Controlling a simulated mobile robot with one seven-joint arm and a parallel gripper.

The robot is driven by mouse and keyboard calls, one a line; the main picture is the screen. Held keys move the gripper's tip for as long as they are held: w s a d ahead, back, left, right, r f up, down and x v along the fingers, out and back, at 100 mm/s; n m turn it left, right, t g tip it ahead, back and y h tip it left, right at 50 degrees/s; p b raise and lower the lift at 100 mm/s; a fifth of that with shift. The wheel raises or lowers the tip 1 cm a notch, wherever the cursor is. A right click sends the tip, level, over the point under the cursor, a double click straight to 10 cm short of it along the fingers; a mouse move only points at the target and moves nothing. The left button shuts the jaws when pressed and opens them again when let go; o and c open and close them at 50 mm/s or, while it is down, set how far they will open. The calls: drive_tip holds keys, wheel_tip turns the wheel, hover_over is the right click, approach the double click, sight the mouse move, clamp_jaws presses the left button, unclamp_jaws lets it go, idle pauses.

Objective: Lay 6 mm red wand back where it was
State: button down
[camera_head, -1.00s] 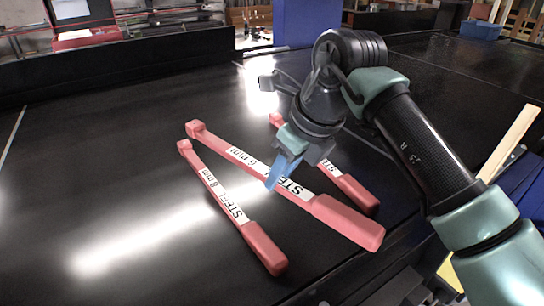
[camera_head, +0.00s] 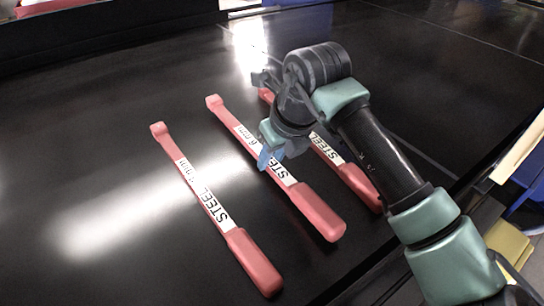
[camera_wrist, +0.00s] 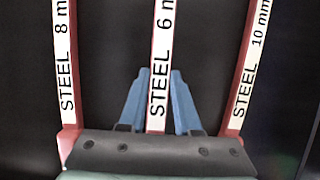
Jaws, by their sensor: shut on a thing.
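The 6 mm red wand (camera_head: 317,212) has a white label reading STEEL and 6 mm. In the head view it lies between two other wands, its thick handle toward the front and its small tip toward the back left. My gripper (camera_head: 268,158) is above its label, with blue fingers shut on it. In the wrist view the 6 mm wand (camera_wrist: 163,55) passes between the two blue fingers (camera_wrist: 155,100). It looks level with the other wands, at or very near the belt; I cannot tell whether it touches. The gripper body hides its handle in the wrist view.
The 8 mm wand (camera_head: 252,262) lies to the left on the black conveyor belt (camera_head: 80,150). The 10 mm wand (camera_wrist: 250,70) lies to the right, partly behind my arm in the head view. The belt is bare at the left, with a bright glare streak.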

drive_tip(key=shift+f, duration=0.75)
drive_tip(key=c, duration=0.6)
unclamp_jaws()
drive_tip(key=shift+f, duration=0.1)
drive_tip(key=b+v, duration=0.2)
drive_tip(key=v, duration=1)
drive_tip(key=shift+b, duration=0.35)
